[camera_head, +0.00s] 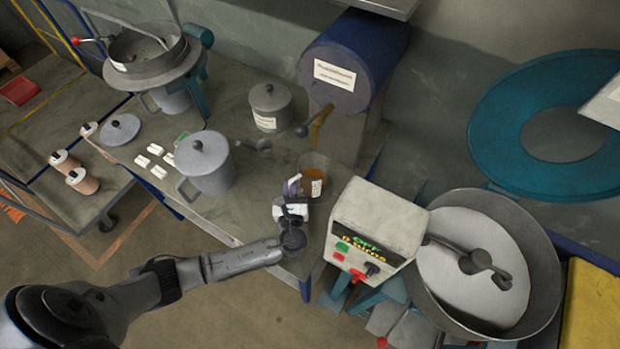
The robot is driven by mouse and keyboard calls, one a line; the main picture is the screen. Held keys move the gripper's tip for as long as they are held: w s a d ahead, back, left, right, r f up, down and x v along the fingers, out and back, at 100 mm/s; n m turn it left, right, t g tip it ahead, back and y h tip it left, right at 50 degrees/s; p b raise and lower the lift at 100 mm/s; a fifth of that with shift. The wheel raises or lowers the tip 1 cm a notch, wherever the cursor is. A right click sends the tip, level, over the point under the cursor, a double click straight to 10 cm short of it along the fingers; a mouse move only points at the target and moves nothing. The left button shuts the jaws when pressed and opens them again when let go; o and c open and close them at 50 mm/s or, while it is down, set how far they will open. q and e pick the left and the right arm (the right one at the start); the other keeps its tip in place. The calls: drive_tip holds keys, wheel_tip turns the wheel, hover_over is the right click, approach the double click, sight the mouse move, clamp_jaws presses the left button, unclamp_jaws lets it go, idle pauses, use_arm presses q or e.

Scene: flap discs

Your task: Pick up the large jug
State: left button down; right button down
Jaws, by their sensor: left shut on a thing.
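A clear jug with amber contents (318,178) and a white label stands upright on the grey workbench (240,120), left of the control box. My left gripper (291,193) reaches it from the front left and is shut on its purple-grey handle; the fingers partly hide the handle. A larger grey lidded jug (206,172) with a side handle stands further left on the bench, apart from my gripper. My right gripper is not in view.
A control box (375,225) with buttons and a big mixing bowl (480,260) stand close on the right. A blue drum machine (350,65) and a labelled lidded pot (270,105) are behind. White small blocks (150,160) lie at the left.

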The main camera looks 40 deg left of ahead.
use_arm(q)
drive_tip(key=shift+r, duration=0.1)
drive_tip(key=shift+s+a+r, duration=0.1)
drive_tip(key=shift+s+r, duration=0.05)
drive_tip(key=shift+r, duration=0.2)
wheel_tip(320, 180, up, 7)
drive_tip(key=p, duration=0.2)
drive_tip(key=s+a, duration=1.1)
drive_tip(key=s, duration=0.5)
drive_tip(key=shift+f, duration=0.35)
drive_tip(key=shift+s+a, duration=0.1)
drive_tip(key=c, duration=1.8)
unclamp_jaws()
clamp_jaws()
